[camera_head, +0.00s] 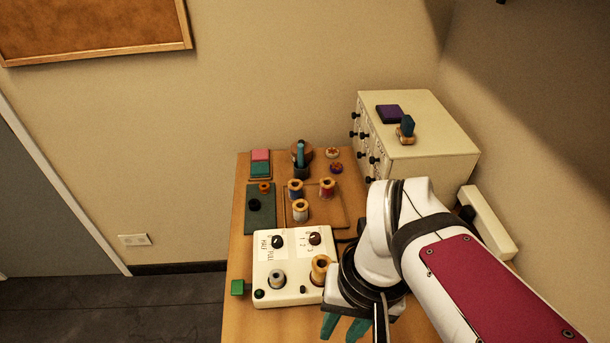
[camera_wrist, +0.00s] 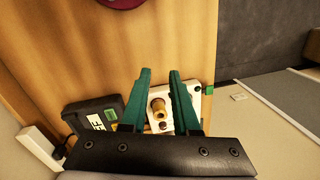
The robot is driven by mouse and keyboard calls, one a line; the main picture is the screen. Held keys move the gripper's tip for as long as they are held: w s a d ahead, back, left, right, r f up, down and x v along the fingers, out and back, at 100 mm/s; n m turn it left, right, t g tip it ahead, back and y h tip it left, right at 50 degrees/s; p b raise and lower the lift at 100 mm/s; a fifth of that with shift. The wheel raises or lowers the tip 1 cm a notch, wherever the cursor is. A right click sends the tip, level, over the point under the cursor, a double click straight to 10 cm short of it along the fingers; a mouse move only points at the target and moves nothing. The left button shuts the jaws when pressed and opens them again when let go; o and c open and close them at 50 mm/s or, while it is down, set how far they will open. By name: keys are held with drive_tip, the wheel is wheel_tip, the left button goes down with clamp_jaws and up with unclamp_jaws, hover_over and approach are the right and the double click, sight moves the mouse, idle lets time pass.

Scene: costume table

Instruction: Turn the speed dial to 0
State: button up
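A white control box (camera_head: 287,291) sits at the table's front left. On its top are a dark brown dial (camera_head: 314,238) with numbers beside it and a black dial (camera_head: 278,241) beside FULL and HALF lettering. I cannot tell for sure which is the speed dial; the numbered one fits. Its exact pointer setting is too small to read. My gripper (camera_head: 345,329) is low at the right front of the box, apart from both dials. In the wrist view, its teal fingers (camera_wrist: 160,73) are spread, with part of the white box (camera_wrist: 182,127) beyond them.
Several thread spools stand on a brown board (camera_head: 313,219) behind. A cream drawer cabinet (camera_head: 430,145) is at back right. A black lettered device (camera_wrist: 92,117) shows in the wrist view.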

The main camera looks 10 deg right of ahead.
sight(315, 236)
drive_tip(key=o, duration=0.5)
drive_tip(key=w+n, duration=0.2)
drive_tip(key=w, duration=0.3)
drive_tip(key=w+r+n, duration=0.1)
drive_tip(key=w+n, duration=0.2)
drive_tip(key=w, duration=0.2)
drive_tip(key=w+n, duration=0.3)
drive_tip(key=w, duration=0.2)
drive_tip(key=shift+w+d+r+h, duration=0.3)
drive_tip(key=shift+r+h, duration=0.05)
drive_tip(key=shift+h, duration=0.05)
drive_tip(key=shift+c, duration=0.2)
drive_tip(key=shift+o, duration=0.2)
drive_tip(key=w+f+n, duration=0.4)
drive_tip(key=w+n, duration=0.3)
drive_tip(key=w, duration=0.5)
drive_tip(key=shift+w+n+h, duration=0.3)
drive_tip(key=shift+h, duration=0.1)
drive_tip(key=shift+n, duration=0.3)
drive_tip(key=f, duration=1.4)
drive_tip(key=shift+w+f, duration=0.4)
drive_tip(key=shift+f, duration=0.65)
clamp_jaws()
